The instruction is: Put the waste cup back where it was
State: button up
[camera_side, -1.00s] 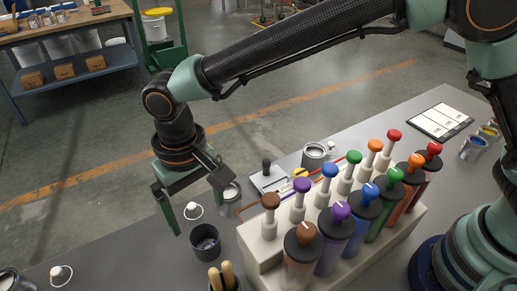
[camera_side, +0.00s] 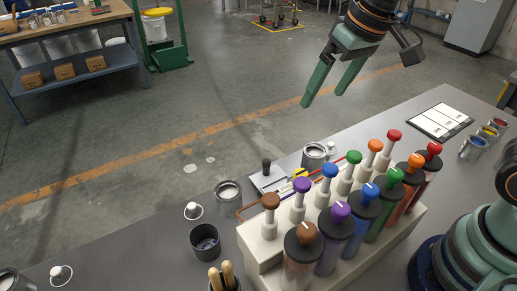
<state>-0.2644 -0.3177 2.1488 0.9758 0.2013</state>
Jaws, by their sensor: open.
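The waste cup, seemingly the dark grey open cup (camera_side: 205,243), stands upright on the grey table left of the dispenser rack, with some crumpled-looking content inside. My gripper (camera_side: 323,98) is open and empty, high up in the upper right of the view, well away from the cup. Its two green fingers point down and to the left. Nothing is between the fingers.
A rack (camera_side: 262,247) of colour-topped dispensers fills the table's middle. A cup with wooden handles (camera_side: 224,276) stands in front of the dark cup. Open cans (camera_side: 228,193) and a small white-topped item (camera_side: 193,211) stand near it. A clipboard (camera_side: 440,121) lies at right.

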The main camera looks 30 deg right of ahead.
jog(key=s+d+f+t+h, duration=0.1)
jog(key=s+d+t, duration=0.1)
jog(key=s+d, duration=0.3)
jog(key=shift+s+d+m, duration=0.2)
jog(key=shift+d+m, duration=0.2)
jog(key=shift+d, duration=1.75)
